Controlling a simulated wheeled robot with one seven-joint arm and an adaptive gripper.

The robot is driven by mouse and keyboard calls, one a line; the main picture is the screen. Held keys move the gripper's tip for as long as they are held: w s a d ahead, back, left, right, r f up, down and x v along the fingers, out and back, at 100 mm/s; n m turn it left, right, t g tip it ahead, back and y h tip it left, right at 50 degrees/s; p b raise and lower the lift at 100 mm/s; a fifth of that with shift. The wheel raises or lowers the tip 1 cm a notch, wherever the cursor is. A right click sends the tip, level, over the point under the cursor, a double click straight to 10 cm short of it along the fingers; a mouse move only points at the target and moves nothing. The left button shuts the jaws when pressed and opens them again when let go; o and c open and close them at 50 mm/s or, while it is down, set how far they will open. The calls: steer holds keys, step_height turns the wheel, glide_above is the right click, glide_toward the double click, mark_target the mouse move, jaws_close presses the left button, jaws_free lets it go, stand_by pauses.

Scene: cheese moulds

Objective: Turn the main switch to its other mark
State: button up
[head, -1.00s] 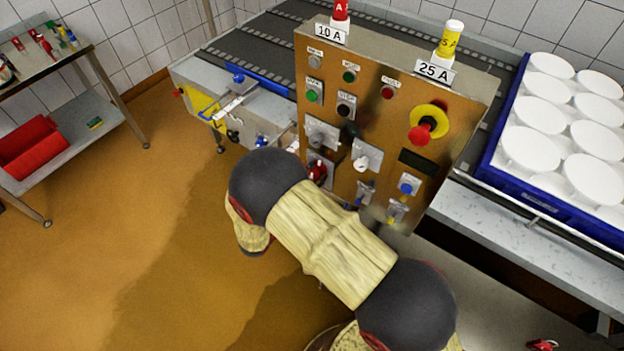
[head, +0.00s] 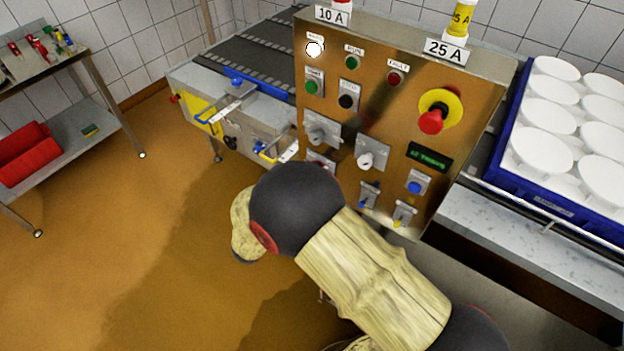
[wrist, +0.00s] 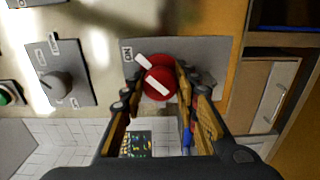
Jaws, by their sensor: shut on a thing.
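The main switch is a round red knob (wrist: 154,88) with a white bar on it, on a grey plate (wrist: 205,52) marked ON at its left end in the wrist view. The white bar lies slanted. My gripper (wrist: 157,74) is shut on the red knob, one finger on each side. The plate's other mark cannot be made out. In the head view my arm hides the knob and gripper; only the plate's top edge (head: 318,158) shows on the steel control panel (head: 385,105). The white lamp (head: 314,48) is lit and the display (head: 429,157) shows green text.
Close by on the panel are other knobs (head: 366,160), a blue button (head: 415,187) and a red emergency stop (head: 433,121). A blue crate of white moulds (head: 497,150) stands to the right. A conveyor (head: 262,60) runs behind.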

steer(key=shift+w+r, duration=0.15)
steer(key=shift+r, duration=0.1)
steer(key=o, duration=1.2)
steer(key=shift+w+d+f, duration=0.1)
steer(key=shift+d+f, duration=0.05)
steer(key=shift+f, duration=0.1)
steer(key=shift+s+a, duration=0.3)
steer(key=shift+s, duration=0.05)
steer(key=v, duration=1.1)
